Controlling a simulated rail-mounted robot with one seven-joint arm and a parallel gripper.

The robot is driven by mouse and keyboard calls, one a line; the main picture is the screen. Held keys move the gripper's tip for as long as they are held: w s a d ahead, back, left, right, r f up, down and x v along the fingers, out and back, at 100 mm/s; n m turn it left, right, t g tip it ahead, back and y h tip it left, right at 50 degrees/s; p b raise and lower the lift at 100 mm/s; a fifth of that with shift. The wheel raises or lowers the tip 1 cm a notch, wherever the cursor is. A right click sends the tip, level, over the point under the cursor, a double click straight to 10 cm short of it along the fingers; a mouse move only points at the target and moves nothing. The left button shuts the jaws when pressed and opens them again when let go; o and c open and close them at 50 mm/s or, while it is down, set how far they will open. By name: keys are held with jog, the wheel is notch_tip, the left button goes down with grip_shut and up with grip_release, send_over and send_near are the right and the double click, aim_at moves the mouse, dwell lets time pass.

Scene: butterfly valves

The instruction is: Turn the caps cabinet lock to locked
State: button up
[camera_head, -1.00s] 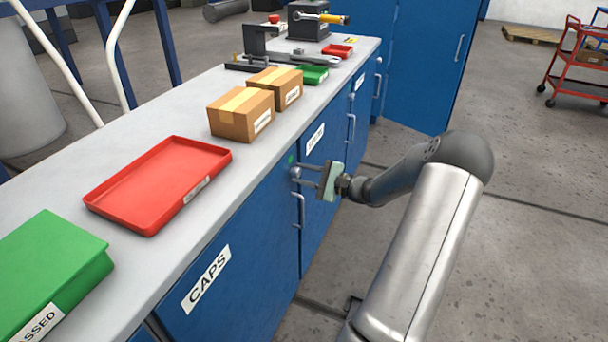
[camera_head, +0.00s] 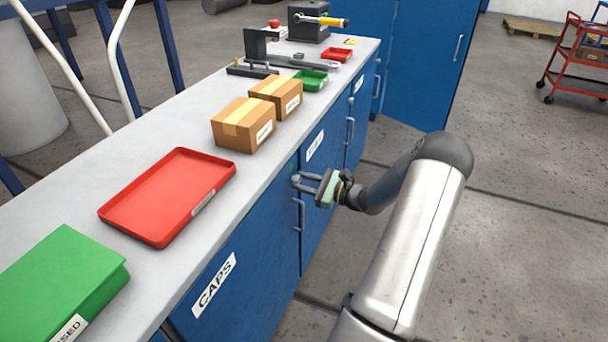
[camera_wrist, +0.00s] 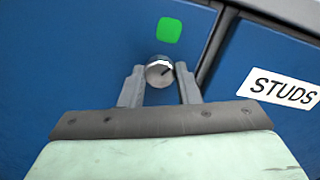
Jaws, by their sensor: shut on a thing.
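The caps cabinet (camera_head: 215,285) is a blue door with a CAPS label, below the worktop's front edge. Its lock is a round silver knob (camera_wrist: 159,70) with a dark mark pointing to the upper right in the wrist view. The lock knob also shows near the door's top edge in the head view (camera_head: 296,179). A green patch (camera_wrist: 169,30) sits just above the knob. My gripper (camera_wrist: 160,84) is shut on the knob, one finger on each side. In the head view my gripper (camera_head: 306,183) reaches the knob from the right.
The caps door's grey handle (camera_head: 299,214) hangs just below the knob. The studs door (camera_wrist: 280,88) adjoins on the right, across a narrow gap. A red tray (camera_head: 170,197), a green box (camera_head: 60,285) and cardboard boxes (camera_head: 243,124) stand on the worktop above.

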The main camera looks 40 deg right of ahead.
jog(key=m+p, duration=0.2)
jog(key=m, duration=0.1)
jog(key=m+p, duration=0.2)
jog(key=m, duration=0.1)
jog(key=shift+r+m+p, duration=0.2)
jog(key=shift+m+p, duration=0.1)
jog(key=m+p, duration=0.2)
jog(key=m, duration=0.2)
jog(key=shift+f+m, duration=0.15)
jog(key=shift+m, duration=0.15)
jog(key=o, duration=1)
jog(key=shift+s, duration=0.1)
jog(key=b+v, duration=0.1)
jog(key=v, duration=1.6)
jog(key=shift+s+f, duration=0.1)
jog(key=shift+s, duration=0.05)
